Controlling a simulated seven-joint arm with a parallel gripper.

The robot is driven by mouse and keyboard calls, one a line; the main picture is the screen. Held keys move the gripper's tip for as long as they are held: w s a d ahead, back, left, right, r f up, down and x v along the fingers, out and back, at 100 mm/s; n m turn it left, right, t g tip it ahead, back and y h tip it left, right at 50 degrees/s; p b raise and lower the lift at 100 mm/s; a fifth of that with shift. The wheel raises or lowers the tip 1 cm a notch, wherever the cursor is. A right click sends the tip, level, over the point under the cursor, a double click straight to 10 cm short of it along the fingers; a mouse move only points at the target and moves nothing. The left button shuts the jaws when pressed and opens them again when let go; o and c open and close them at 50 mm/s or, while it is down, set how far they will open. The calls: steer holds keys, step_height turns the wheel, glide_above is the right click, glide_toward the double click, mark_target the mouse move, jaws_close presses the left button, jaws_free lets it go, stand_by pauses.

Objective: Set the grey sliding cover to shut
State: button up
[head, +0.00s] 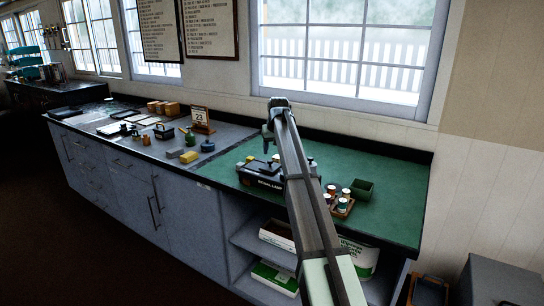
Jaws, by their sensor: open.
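A low black box (250,179) with white lettering on its front sits on the green mat. Small parts show on its top, but I cannot make out which is the grey sliding cover or how far it is open. My arm crosses in front of the box and hides its right part. My gripper (267,143) is above and behind the box in the picture, pointing down, open and empty. It appears apart from the box.
Right of my arm are a wooden tray (344,211) of small capped jars and a dark green open box (363,190). Left are yellow and grey blocks, a green oil can (189,137) and a desk calendar (201,120). The mat's right end (405,205) is clear.

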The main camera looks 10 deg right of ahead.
steer(key=v, duration=0.7)
steer(key=shift+r, duration=0.15)
